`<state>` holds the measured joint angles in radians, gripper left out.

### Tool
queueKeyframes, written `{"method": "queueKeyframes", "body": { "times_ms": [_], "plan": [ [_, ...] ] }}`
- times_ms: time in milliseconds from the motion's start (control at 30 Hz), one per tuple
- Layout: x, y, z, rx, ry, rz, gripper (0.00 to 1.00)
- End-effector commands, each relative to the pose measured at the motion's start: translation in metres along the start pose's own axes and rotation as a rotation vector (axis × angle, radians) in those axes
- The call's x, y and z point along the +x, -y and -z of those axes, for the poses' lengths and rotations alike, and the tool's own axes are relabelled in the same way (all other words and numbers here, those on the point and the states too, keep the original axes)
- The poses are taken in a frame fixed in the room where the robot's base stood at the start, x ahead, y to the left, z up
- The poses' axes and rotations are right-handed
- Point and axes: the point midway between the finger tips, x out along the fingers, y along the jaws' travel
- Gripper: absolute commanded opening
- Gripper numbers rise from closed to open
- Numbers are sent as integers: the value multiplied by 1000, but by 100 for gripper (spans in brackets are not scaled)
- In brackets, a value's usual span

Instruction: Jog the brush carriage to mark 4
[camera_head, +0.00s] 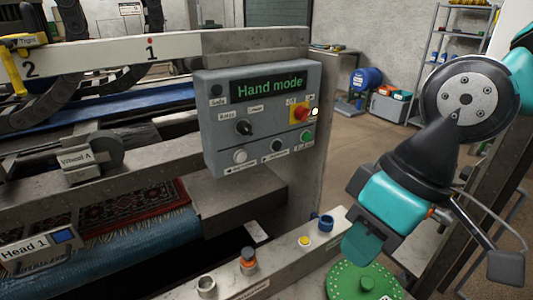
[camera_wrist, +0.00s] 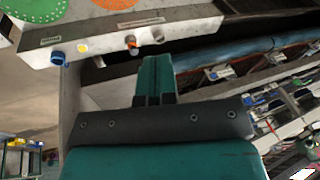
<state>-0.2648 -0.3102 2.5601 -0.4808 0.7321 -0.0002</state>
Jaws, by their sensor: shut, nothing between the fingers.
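The grey control panel (camera_head: 222,150) shows "Hand mode" in green on its display (camera_head: 268,87). Below are a black selector knob (camera_head: 244,128), a white button (camera_head: 240,156) and a dark button (camera_head: 277,146) with small labels beneath, a green button (camera_head: 306,137) and a red knob on yellow (camera_head: 300,113). Marks 1 (camera_head: 151,48) and 2 (camera_head: 30,69) show on the upper beam; mark 4 is not seen. I cannot single out the brush carriage. My gripper (camera_head: 362,243) is shut and empty, right of the panel and lower; its teal fingers show in the wrist view (camera_wrist: 155,75).
A ledge (camera_head: 278,262) below the panel carries several knobs and fittings. A green perforated disc (camera_head: 345,283) lies near my gripper. A patterned rug (camera_head: 130,215) lies under the frame, near a "Head 1" block (camera_head: 38,253). Shelving (camera_head: 455,50) and a blue drum (camera_head: 366,79) stand behind.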

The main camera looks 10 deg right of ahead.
Motion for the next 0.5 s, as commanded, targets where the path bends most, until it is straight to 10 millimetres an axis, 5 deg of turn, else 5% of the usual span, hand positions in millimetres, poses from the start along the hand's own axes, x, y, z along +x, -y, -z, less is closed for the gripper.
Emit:
{"method": "queueKeyframes", "body": {
  "times_ms": [333,500],
  "plan": [
    [2,0,8,-21,-11,18,0],
    [17,-3,52,-144,-108,122,0]
  ]
}}
